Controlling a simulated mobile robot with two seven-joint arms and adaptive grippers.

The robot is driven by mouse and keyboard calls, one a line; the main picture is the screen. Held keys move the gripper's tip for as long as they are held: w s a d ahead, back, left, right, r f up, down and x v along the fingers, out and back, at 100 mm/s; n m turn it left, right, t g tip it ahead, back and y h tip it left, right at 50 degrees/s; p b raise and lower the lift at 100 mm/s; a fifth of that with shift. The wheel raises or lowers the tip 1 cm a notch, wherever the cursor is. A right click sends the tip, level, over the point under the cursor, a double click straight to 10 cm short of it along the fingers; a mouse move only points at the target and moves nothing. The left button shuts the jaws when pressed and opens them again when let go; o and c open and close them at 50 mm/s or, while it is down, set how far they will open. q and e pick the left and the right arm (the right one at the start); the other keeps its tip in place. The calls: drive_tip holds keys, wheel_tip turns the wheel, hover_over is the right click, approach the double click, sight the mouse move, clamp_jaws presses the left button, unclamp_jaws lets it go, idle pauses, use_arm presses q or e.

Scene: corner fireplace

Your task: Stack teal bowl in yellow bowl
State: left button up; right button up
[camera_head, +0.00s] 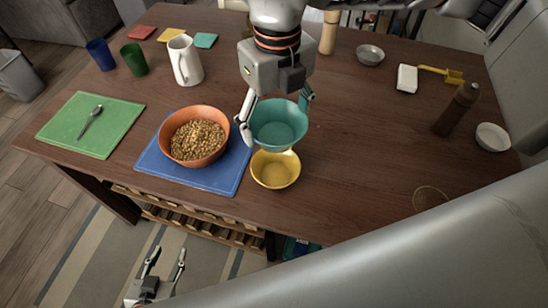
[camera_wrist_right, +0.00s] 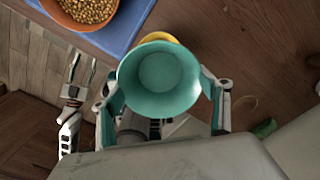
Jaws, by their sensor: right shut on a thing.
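The teal bowl (camera_head: 279,126) is upright, held between the fingers of my right gripper (camera_head: 275,117). It overlaps the far rim of the yellow bowl (camera_head: 275,170) in the head view; the gap between them cannot be told. The yellow bowl stands upright and empty near the table's front edge. In the right wrist view the teal bowl (camera_wrist_right: 160,80) fills the space between the fingers and hides most of the yellow bowl (camera_wrist_right: 158,36). My left gripper (camera_head: 166,260) is open and empty, low in front of the table; it also shows in the wrist view (camera_wrist_right: 72,90).
An orange bowl of cereal (camera_head: 195,137) stands on a blue mat (camera_head: 203,179) just left of the yellow bowl. A white mug (camera_head: 185,60), green cup (camera_head: 134,59) and green mat (camera_head: 90,125) are further left. A brown bottle (camera_head: 457,110) stands right. The table's middle right is clear.

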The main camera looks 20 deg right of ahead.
wheel_tip(320, 180, down, 12)
drive_tip(key=shift+f+b, duration=0.15)
drive_tip(key=shift+b, duration=0.3)
drive_tip(key=shift+f, duration=0.45)
drive_tip(key=shift+f, duration=0.2)
drive_tip(key=o, duration=1.3)
drive_tip(key=shift+o, duration=0.2)
wheel_tip(320, 180, up, 13)
drive_tip(key=shift+r+p, duration=0.15)
drive_tip(key=shift+p, duration=0.25)
